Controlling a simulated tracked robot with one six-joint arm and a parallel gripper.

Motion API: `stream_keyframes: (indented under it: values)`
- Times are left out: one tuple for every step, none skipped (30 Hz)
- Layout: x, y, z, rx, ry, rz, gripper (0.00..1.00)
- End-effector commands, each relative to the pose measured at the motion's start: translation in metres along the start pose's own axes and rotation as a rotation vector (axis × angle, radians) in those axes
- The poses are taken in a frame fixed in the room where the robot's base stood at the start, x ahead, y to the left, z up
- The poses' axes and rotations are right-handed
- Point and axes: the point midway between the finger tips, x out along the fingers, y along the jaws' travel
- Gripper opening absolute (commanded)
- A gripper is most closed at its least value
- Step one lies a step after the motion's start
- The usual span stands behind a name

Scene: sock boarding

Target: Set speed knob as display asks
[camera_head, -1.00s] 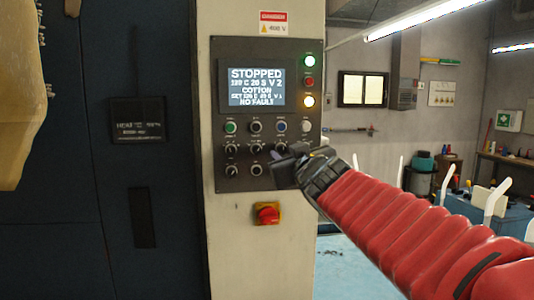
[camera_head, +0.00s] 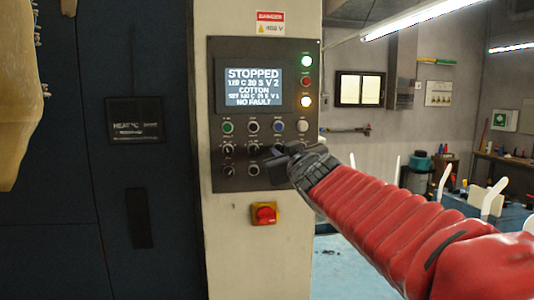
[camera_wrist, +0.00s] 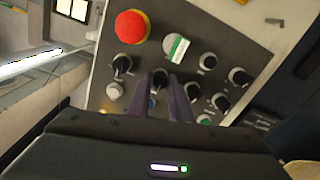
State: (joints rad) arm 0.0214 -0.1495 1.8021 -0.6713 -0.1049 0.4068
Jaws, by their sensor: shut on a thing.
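The grey control panel (camera_head: 215,105) is on the front of a pale column. Its display (camera_head: 254,87) reads STOPPED, with 120 C 20 S V 2 above COTTON, a blurred set line that seems to end in V 1, and NO FAULT. My gripper (camera_head: 272,167) is at the panel's lower right and hides some controls. In the wrist view my gripper (camera_wrist: 170,85) has both fingers around a black knob (camera_wrist: 160,76), shut on it. The knob's label and pointer cannot be read.
Other black knobs (camera_wrist: 122,65) (camera_wrist: 192,91) sit close around the fingers. A red mushroom button (camera_wrist: 132,27) and a white-green part (camera_wrist: 175,47) are near too. A red switch on yellow (camera_head: 264,214) is below the panel.

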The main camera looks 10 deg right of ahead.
Motion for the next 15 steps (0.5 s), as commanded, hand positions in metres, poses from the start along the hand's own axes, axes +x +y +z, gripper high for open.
stream_keyframes:
  values:
    - [0.0,-0.0003,0.0001,0.0,0.0,0.0,0.05]
    - [0.0,-0.0003,0.0001,0.0,0.0,0.0,0.03]
    - [0.0,-0.0003,0.0001,0.0,0.0,0.0,0.0]
    - [0.0,-0.0003,0.0001,0.0,0.0,-0.001,0.0]
    - [0.0,-0.0003,0.0001,0.0,0.0,-0.001,0.0]
    - [-0.0002,0.0039,0.0014,-0.003,-0.001,0.001,0.0]
    - [-0.0002,0.0027,0.0011,-0.002,-0.001,0.0,0.0]
    - [-0.0001,0.002,0.0009,-0.002,-0.001,0.0,0.0]
    - [-0.0001,0.0015,0.0007,-0.003,-0.001,0.001,0.0]
    - [-0.0001,0.0012,0.0006,-0.006,-0.001,0.001,0.0]
    - [-0.0001,0.001,0.0006,-0.009,-0.002,0.001,0.0]
    - [-0.0001,0.0008,0.0005,-0.014,-0.002,0.001,0.0]
    - [-0.0001,0.0006,0.0005,-0.02,-0.002,0.001,0.0]
    - [0.0,0.0005,0.0004,-0.027,-0.002,0.0,0.0]
    - [0.0,0.0004,0.0004,-0.037,-0.003,0.0,0.0]
